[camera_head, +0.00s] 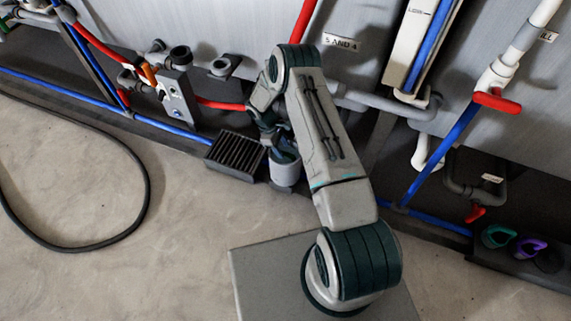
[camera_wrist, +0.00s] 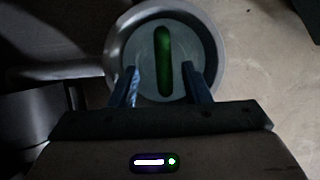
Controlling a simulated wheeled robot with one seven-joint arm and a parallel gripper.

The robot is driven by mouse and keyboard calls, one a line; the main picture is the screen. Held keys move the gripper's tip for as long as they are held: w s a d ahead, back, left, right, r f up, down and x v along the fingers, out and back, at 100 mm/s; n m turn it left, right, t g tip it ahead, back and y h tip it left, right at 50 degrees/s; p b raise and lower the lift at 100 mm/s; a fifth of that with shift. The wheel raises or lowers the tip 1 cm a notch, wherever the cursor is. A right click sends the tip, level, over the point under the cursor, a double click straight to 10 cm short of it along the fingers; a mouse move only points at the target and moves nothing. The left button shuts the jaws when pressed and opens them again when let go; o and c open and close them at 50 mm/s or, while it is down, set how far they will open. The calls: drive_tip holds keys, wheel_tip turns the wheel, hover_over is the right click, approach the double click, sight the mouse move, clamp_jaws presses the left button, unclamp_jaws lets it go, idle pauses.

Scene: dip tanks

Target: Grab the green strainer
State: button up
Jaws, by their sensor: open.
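In the wrist view, a green upright bar (camera_wrist: 163,62) stands out on a grey round face inside a grey cup (camera_wrist: 114,50); it looks like the green strainer's handle. My gripper (camera_wrist: 161,80) is open, with one finger on each side of the bar's lower part and a gap on both sides. In the head view my gripper (camera_head: 282,152) is over the grey cup (camera_head: 285,175) on the floor by the tanks, and hides what is in it.
A black slotted grate (camera_head: 235,154) lies left of the cup. Red and blue pipes run along the tank wall behind. A teal ring-like piece (camera_head: 497,236) and a purple one (camera_head: 530,247) sit on a dark ledge at the right. The floor in front is mostly clear, with a black hose at left.

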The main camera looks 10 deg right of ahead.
sight(285, 153)
drive_tip(key=b+x, duration=0.1)
drive_tip(key=x, duration=0.1)
drive_tip(key=b+x, duration=0.1)
drive_tip(key=x, duration=0.2)
drive_tip(key=shift+s+f, duration=0.2)
drive_tip(key=shift+s, duration=0.1)
clamp_jaws()
